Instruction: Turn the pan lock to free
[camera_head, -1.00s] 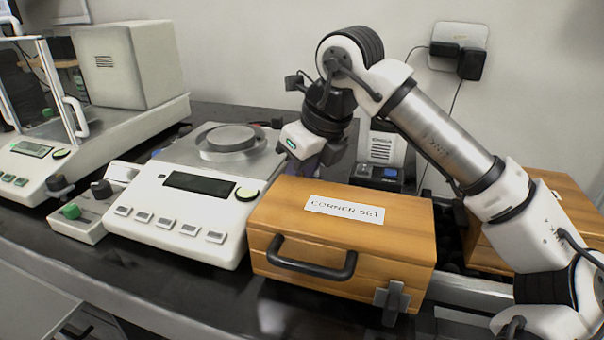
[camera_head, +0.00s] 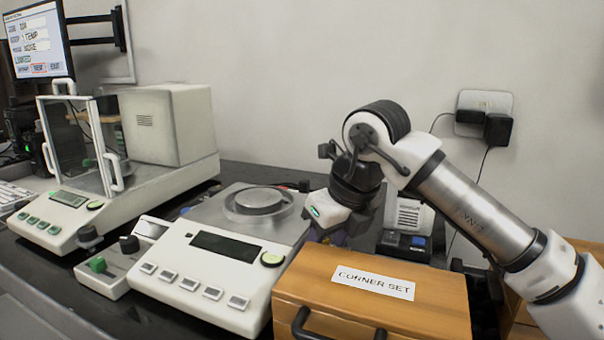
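A wide white balance (camera_head: 222,265) with a round metal pan (camera_head: 258,201) stands in the middle. A small control box (camera_head: 121,268) at its left side carries a black knob (camera_head: 129,244) and a green knob (camera_head: 97,264). Another dark knob (camera_head: 88,237) is at the front right corner of the glass-shielded balance (camera_head: 60,222). I see no readable pan lock label, so I cannot tell which knob it is or its setting. My gripper (camera_head: 322,236) points down right of the round pan, behind the wooden case, away from the knobs. Its fingertips are hidden.
The wooden case (camera_head: 365,308) labelled "CORNER SET" stands at front right, close to my gripper. A monitor (camera_head: 38,42) is at far left. The air above the balances is free.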

